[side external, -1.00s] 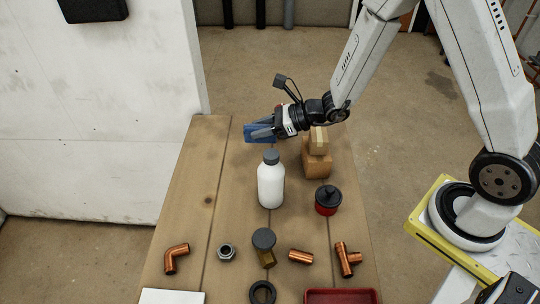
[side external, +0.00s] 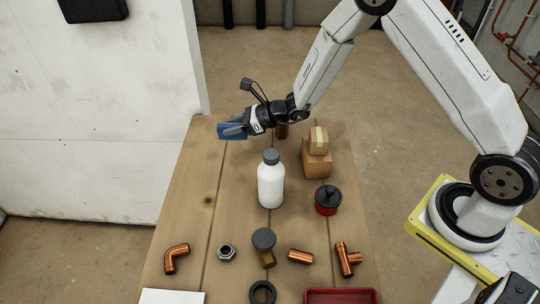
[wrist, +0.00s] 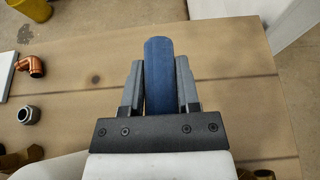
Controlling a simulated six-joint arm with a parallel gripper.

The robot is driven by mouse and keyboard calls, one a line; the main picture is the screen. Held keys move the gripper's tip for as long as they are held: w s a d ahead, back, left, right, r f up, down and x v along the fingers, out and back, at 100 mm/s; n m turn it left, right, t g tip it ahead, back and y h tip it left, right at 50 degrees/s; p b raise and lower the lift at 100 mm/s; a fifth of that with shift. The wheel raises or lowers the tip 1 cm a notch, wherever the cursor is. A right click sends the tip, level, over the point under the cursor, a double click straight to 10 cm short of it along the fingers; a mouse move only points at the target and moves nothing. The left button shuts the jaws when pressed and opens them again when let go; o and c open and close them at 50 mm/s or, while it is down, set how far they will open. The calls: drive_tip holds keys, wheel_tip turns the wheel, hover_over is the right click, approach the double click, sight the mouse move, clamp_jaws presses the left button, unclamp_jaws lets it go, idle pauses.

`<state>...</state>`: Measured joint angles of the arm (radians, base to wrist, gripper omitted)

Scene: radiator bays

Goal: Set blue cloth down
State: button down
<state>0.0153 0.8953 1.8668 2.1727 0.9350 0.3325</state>
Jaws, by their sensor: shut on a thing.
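My gripper (side external: 238,127) is shut on the blue cloth (side external: 230,130) near the far left part of the wooden table (side external: 190,210). In the wrist view the blue cloth (wrist: 158,75) stands out between the two grey fingers, a finger on each side of it. The wrist view shows bare table beyond and beside the cloth. How high the cloth is above the table, I cannot tell for sure.
A white bottle (side external: 271,182) stands mid-table, with stacked cardboard boxes (side external: 317,158) and a red pot with a black lid (side external: 327,200) to its right. Copper fittings (side external: 177,258) and a red tray (side external: 342,296) lie nearer. A white wall (side external: 90,120) stands left.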

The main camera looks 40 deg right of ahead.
drive_tip(key=w+f, duration=0.2)
drive_tip(key=f, duration=0.1)
drive_tip(key=w+f, duration=0.2)
drive_tip(key=shift+a, duration=0.35)
drive_tip(key=shift+f, duration=0.1)
drive_tip(key=shift+w+f, duration=0.15)
drive_tip(key=shift+w, duration=0.05)
drive_tip(key=shift+w+f, duration=0.1)
drive_tip(key=shift+f, duration=1.5)
drive_tip(key=shift+c, duration=1.6)
unclamp_jaws()
drive_tip(key=shift+f, duration=0.1)
